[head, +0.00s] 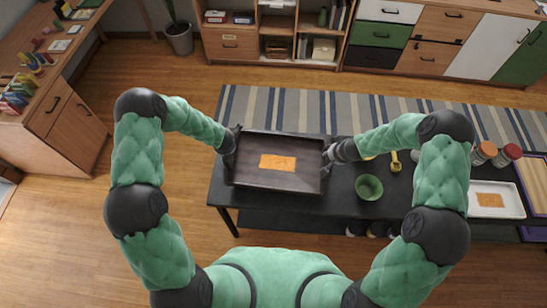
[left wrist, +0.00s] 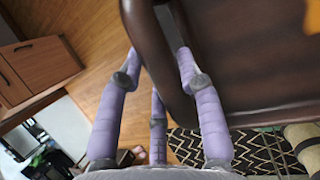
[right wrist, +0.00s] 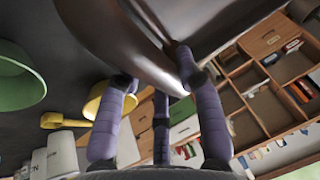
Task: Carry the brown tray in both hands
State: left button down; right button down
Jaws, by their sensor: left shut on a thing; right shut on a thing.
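The brown tray (head: 300,183) is held level or nearly so over the left part of the dark table, with an orange patch (head: 277,162) on its floor. My left gripper (head: 232,143) is shut on the tray's left edge. In the left wrist view its fingers (left wrist: 160,65) sit on both sides of the tray's rim (left wrist: 148,30). My right gripper (head: 330,154) is shut on the tray's right edge. In the right wrist view its fingers (right wrist: 160,82) close around the rim (right wrist: 115,45). The gap between tray and table cannot be told exactly.
On the dark table (head: 340,208), right of the tray, stand a green bowl (head: 369,187) and a yellow cup-like thing (head: 396,162). Farther right are jars (head: 485,152) and a white tray (head: 496,199). A striped rug (head: 300,108) and shelves (head: 270,40) lie beyond.

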pick_arm(q)
jog(key=shift+r, duration=0.1)
pick_arm(e)
jog(key=shift+r, duration=0.1)
pick_arm(q)
jog(key=shift+s+d+r, duration=0.1)
jog(key=shift+s+r, duration=0.1)
pick_arm(e)
jog(key=shift+s+r, duration=0.15)
jog(key=shift+s, duration=0.05)
pick_arm(q)
jog(key=shift+f, duration=0.1)
